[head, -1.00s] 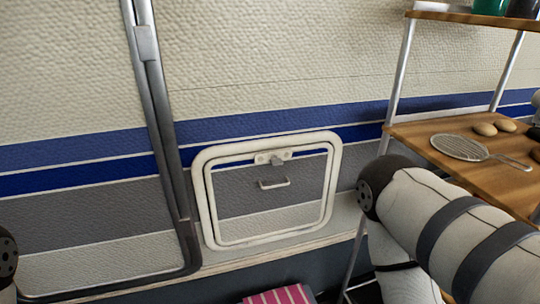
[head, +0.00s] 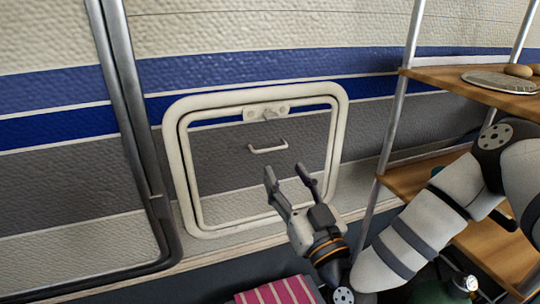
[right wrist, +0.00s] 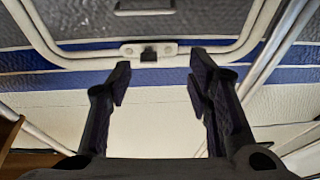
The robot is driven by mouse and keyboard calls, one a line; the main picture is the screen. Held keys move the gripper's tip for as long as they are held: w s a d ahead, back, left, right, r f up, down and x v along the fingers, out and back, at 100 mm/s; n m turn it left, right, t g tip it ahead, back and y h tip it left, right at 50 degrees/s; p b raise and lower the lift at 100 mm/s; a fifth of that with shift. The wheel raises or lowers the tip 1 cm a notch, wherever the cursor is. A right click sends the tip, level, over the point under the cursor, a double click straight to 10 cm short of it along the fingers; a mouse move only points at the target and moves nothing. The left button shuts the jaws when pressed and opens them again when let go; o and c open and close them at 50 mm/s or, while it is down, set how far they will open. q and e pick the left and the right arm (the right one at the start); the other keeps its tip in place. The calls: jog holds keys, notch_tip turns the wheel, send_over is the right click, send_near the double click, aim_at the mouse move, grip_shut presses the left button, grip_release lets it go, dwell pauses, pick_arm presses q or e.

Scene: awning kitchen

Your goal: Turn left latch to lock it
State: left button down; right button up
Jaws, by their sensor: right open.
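A white-framed hatch door (head: 181,165) is set in the striped wall and looks closed. A small latch knob (head: 268,113) sits on a pale plate at the top middle of the frame. The latch also shows in the right wrist view, where it is a dark tab (right wrist: 149,52) on its plate. It is the only latch I see. A handle (head: 268,148) is on the door panel below it. My right gripper (head: 287,172) is open and empty, in front of the door and below the handle and latch. Its two fingers (right wrist: 158,68) are apart in the wrist view. My left gripper is out of view.
A metal-framed shelf unit (head: 410,75) with wooden boards stands on the right, close to my right arm. A grey metal frame (head: 135,120) runs along the wall at left. A pink striped cloth (head: 276,292) is at the bottom.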

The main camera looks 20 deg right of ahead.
aim_at(266, 112)
jog(key=w+d+r+t+h, duration=0.1)
jog(key=w+r, duration=0.6)
jog(key=w, duration=0.4)
jog(key=shift+w+r+b, duration=0.15)
jog(key=shift+w+b, duration=0.15)
jog(key=shift+m, duration=0.3)
grip_shut()
